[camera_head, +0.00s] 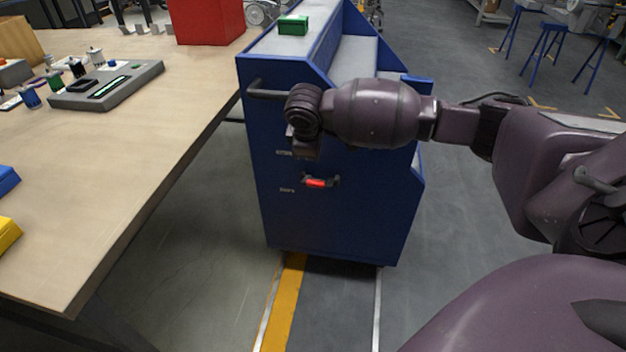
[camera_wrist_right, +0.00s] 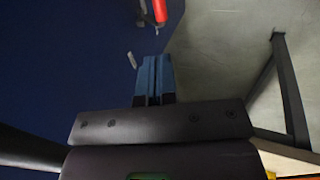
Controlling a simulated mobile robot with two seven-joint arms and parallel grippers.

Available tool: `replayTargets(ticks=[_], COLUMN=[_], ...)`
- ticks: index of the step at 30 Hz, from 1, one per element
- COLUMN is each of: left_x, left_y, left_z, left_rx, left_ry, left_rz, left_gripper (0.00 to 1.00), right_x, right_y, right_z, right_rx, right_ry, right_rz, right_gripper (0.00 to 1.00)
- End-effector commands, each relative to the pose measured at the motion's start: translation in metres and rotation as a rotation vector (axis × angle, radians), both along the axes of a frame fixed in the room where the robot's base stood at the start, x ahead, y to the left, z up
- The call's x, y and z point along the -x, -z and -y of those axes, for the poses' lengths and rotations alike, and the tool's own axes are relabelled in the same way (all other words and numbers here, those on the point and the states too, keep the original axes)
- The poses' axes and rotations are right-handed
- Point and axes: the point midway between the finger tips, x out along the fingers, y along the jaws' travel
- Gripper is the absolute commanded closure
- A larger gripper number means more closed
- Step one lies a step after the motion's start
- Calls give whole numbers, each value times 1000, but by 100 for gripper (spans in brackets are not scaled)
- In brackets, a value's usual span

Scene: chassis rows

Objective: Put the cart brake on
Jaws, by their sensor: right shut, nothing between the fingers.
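The blue cart (camera_head: 345,215) stands beside the workbench, its end panel facing me. A brake lever with a red grip (camera_head: 316,183) sits on that panel, near the lower of two small pale labels (camera_head: 287,189), whose words I cannot read. My right gripper (camera_head: 305,152) hangs in front of the panel, above the lever and just below the cart's push handle (camera_head: 268,94). In the right wrist view my gripper's blue fingers (camera_wrist_right: 153,75) are shut with nothing between them. The red grip (camera_wrist_right: 160,12) shows beyond their tips, apart from them. My left gripper is out of view.
The wooden workbench (camera_head: 120,170) fills the left side, with a grey fixture (camera_head: 108,85) and a red box (camera_head: 208,20) on it. A green box (camera_head: 293,24) lies on top of the cart. Open floor with a yellow line (camera_head: 285,305) lies around the cart. Blue stools stand far right.

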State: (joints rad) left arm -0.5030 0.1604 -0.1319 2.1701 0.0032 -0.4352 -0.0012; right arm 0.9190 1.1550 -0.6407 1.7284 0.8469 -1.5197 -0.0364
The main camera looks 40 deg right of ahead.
Motion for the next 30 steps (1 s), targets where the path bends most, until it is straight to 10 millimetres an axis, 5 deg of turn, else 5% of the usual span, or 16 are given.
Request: replayTargets(ticks=[10,19,30], left_x=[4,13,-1], left_y=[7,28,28], left_z=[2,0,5], left_rx=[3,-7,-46], left_ry=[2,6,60], left_rz=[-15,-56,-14], left_gripper=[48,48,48], right_x=[-2,-12,-26], right_y=[14,65,120], right_z=[3,16,33], right_rx=[0,-1,1], right_ry=[0,0,0], right_rz=[-4,-13,-10], right_gripper=[100,100,100])
